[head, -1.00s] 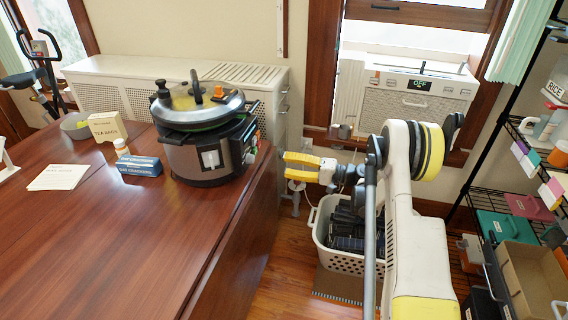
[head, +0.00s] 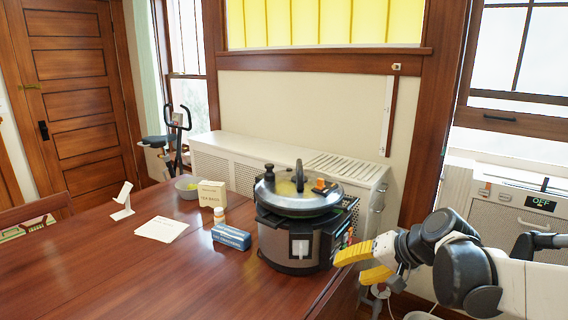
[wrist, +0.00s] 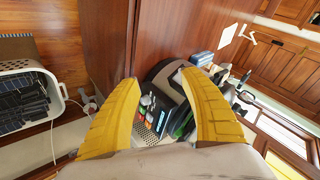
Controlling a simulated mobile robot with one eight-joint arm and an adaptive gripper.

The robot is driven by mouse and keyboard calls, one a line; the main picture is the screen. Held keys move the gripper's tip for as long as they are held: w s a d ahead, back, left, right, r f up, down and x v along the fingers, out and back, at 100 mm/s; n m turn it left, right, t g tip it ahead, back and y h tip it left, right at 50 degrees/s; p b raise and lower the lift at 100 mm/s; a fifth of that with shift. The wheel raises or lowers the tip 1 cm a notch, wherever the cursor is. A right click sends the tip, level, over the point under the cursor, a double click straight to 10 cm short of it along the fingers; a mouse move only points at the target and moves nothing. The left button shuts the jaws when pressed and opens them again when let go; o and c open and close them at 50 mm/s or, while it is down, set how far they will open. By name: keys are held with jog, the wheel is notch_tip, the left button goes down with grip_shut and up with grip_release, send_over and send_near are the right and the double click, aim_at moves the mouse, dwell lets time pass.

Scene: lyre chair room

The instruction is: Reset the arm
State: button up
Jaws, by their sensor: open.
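My gripper (head: 358,262) has yellow fingers and is at the lower right in the head view, just right of the pressure cooker and beside the table's edge. In the wrist view the two yellow fingers (wrist: 160,105) are spread wide with nothing between them. The pressure cooker (head: 292,245) stands on the brown table (head: 170,285), its lid on top. It also shows beyond the fingers in the wrist view (wrist: 172,84). I cannot tell the exact gap between gripper and cooker.
On the table are a blue box (head: 231,237), a small bottle (head: 219,214), a tea box (head: 212,193), a bowl (head: 188,187) and papers (head: 161,229). A white cabinet (head: 240,158) stands behind. A white basket (wrist: 30,88) is on the floor.

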jog(key=s+d+n+h, duration=0.1)
jog(key=s+h, duration=0.2)
jog(key=s, duration=0.7)
jog(key=s+d+f+n+h, duration=0.1)
jog(key=s+n+h, duration=0.1)
jog(key=s, duration=0.8)
jog(key=shift+d+t+h, duration=0.4)
jog(key=shift+h, duration=0.1)
jog(key=shift+f, duration=0.1)
